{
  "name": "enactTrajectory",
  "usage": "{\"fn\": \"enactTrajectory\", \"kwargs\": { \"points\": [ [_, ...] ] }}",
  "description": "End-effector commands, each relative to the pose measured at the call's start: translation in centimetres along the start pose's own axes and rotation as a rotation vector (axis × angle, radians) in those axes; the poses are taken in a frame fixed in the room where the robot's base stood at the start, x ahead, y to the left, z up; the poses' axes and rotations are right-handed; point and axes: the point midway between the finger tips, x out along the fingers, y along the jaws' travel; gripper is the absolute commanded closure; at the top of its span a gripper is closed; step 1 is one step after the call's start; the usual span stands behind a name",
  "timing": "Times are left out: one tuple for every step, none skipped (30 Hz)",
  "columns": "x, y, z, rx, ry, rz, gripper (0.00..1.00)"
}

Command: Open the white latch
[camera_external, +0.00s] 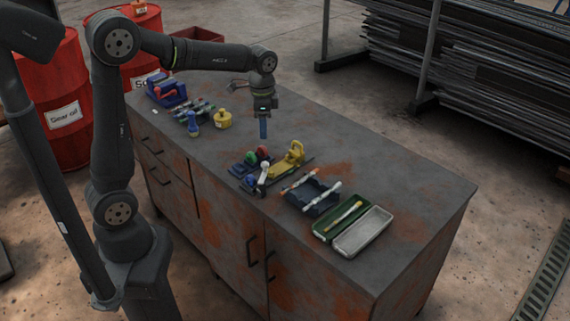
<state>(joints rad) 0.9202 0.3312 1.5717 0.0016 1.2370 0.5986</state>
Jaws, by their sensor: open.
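A small fixture (247,170) with blue, green and red parts sits near the front middle of the cabinet top. A small white-ended lever (264,170) stands at its front right side and looks like the white latch; at this size I cannot tell its exact position. My gripper (263,136) points down with blue fingers, above the cabinet top and behind the fixture. It is open, apart from the lever, and nothing shows between the fingers.
A yellow clamp-like part (288,161) stands right of the fixture. A dark rack with white-tipped rods (316,197), a green tray (338,222) and a grey tray (363,232) lie further right. A yellow pot (223,120), a blue knobbed part (193,125) and a blue vise (167,92) stand left.

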Motion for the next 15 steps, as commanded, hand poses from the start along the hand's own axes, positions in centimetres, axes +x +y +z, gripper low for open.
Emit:
{"fn": "enactTrajectory", "kwargs": {
  "points": [
    [1.3, 0.1, 0.1, -0.001, -0.004, 0.003, 0.55],
    [2.0, 0.1, 0.1, -0.001, -0.005, 0.004, 0.55],
    [2.9, 0.0, 0.1, -0.002, -0.004, 0.003, 0.55],
    [3.5, 0.1, 0.1, -0.002, -0.004, 0.003, 0.55],
    [4.2, 0.1, 0.1, -0.002, -0.005, 0.004, 0.55],
    [5.1, 0.1, 0.1, -0.002, -0.004, 0.004, 0.55],
    [5.7, 0.1, 0.1, -0.003, -0.005, 0.004, 0.55],
    [6.4, 0.1, 0.1, -0.003, -0.004, 0.003, 0.55],
    [7.3, 0.1, 0.1, -0.003, -0.005, 0.004, 0.55],
    [7.9, 0.1, 0.1, -0.003, -0.004, 0.003, 0.55],
    [8.4, 0.1, 0.1, -0.003, -0.004, 0.003, 0.55],
    [9.2, 0.1, 0.1, -0.003, -0.004, 0.003, 0.55],
    [9.7, 0.1, 0.1, -0.004, -0.005, 0.004, 0.55],
    [10.1, 0.1, 0.1, -0.004, -0.003, 0.003, 0.55],
    [10.7, 0.1, 0.1, -0.004, -0.003, 0.002, 0.55]
  ]
}}
